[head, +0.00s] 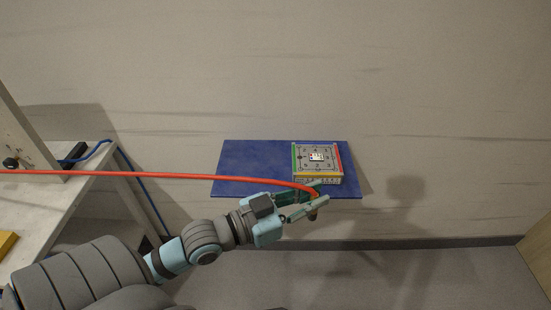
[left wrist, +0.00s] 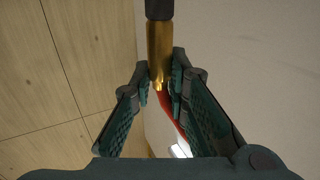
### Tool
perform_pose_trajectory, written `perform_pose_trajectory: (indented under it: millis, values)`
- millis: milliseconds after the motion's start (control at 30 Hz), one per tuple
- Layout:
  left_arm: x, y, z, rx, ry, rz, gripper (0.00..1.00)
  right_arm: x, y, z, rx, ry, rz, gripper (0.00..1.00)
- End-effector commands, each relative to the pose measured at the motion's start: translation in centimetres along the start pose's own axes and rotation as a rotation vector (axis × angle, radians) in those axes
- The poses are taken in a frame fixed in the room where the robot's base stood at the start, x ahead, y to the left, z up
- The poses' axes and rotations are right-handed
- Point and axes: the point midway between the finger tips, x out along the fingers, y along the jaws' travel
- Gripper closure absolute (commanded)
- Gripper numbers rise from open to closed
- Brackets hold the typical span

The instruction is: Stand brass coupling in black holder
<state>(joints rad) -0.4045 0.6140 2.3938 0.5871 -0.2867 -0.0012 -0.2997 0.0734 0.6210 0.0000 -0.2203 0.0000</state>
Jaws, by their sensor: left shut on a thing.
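My left gripper (head: 314,197) is in front of the near right part of the blue board, shut on the brass coupling. In the left wrist view the brass coupling (left wrist: 160,45) is a gold cylinder with a dark end at the top, held between the fingertips. In the head view only a small brownish end of it shows below the fingers. A red hose (head: 180,176) runs from the left edge to the gripper and meets the coupling's lower end in the wrist view. I cannot clearly identify the black holder. My right gripper is not in view.
A box with green, red and yellow edges (head: 301,150) sits on the blue board (head: 245,160), just beyond the gripper. At the left, a pale table (head: 85,178) carries a black object (head: 73,153) with a blue cable. The board's left part is bare.

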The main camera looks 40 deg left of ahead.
Motion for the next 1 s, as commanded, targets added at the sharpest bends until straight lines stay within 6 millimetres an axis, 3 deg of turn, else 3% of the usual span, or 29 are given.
perform_pose_trajectory:
  millis: [100,200,400,500,600,667,1000]
  values:
    - [2.5,-4.7,1.3,0.005,0.006,-0.111,1.0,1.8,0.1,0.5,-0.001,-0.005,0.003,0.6]
    - [4.7,-10.3,1.3,0.006,0.006,-0.254,1.0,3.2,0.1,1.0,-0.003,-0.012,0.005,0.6]
    - [7.3,-20.8,-1.5,0.0,-0.001,-0.558,1.0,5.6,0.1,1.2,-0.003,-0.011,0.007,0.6]
    - [7.7,-23.8,-3.0,-0.002,-0.006,-0.654,1.0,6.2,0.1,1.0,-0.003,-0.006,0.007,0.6]
    - [7.7,-25.2,-3.4,-0.004,-0.012,-0.703,1.0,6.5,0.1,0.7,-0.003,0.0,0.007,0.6]
    - [7.8,-25.5,-2.6,-0.003,-0.015,-0.714,1.0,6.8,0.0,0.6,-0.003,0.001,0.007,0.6]
    - [7.8,-25.3,9.6,-0.003,-0.017,-0.71,1.0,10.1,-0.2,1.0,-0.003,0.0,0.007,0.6]
